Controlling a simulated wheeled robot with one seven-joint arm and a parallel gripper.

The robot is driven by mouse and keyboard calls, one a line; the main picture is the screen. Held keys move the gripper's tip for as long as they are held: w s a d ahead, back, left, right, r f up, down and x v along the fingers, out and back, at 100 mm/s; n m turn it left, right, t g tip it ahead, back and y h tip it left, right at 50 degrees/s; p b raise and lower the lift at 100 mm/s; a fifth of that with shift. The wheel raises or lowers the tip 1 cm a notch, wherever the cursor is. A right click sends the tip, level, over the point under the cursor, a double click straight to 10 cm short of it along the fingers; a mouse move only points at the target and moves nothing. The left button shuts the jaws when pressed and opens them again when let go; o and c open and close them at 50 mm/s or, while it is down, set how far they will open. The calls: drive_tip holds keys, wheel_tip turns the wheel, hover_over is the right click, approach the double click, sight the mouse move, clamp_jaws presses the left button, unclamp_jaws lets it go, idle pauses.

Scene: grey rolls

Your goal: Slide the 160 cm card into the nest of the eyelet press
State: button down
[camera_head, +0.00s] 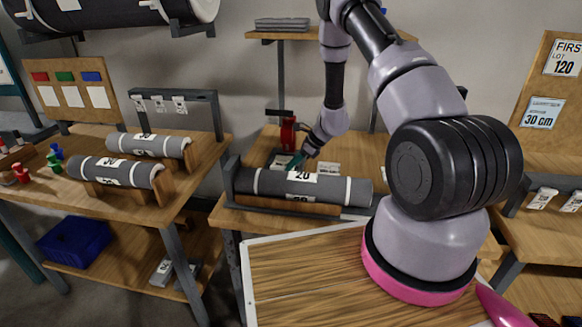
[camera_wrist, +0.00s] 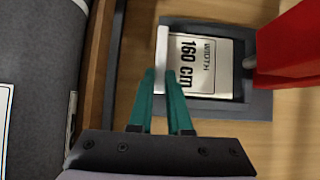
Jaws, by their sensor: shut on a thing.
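The card (camera_wrist: 215,68), printed "WIDTH 160 cm", lies face up within the dark frame of the nest (camera_wrist: 225,108) in the wrist view. Its raised white edge is at the left, between my green fingertips. My gripper (camera_wrist: 159,76) is shut on that edge. The red eyelet press (camera_wrist: 290,50) stands at the right side of the nest, close to the card's far end. I cannot tell whether the card rests fully on the nest floor. In the head view, the press (camera_head: 288,132) is just left of my gripper (camera_head: 296,161), behind a grey roll.
The grey roll (camera_head: 335,188) lies in a wooden cradle in front of the press. More rolls (camera_head: 115,170) sit on the left table. A rack (camera_head: 175,98) with hanging cards stands behind them. A white card (camera_head: 328,169) lies right of my gripper.

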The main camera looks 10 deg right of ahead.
drive_tip(key=shift+w+d, duration=0.25)
drive_tip(key=shift+w, duration=0.3)
drive_tip(key=shift+w+d, duration=0.1)
drive_tip(key=shift+w, duration=0.2)
drive_tip(key=c, duration=0.8)
unclamp_jaws()
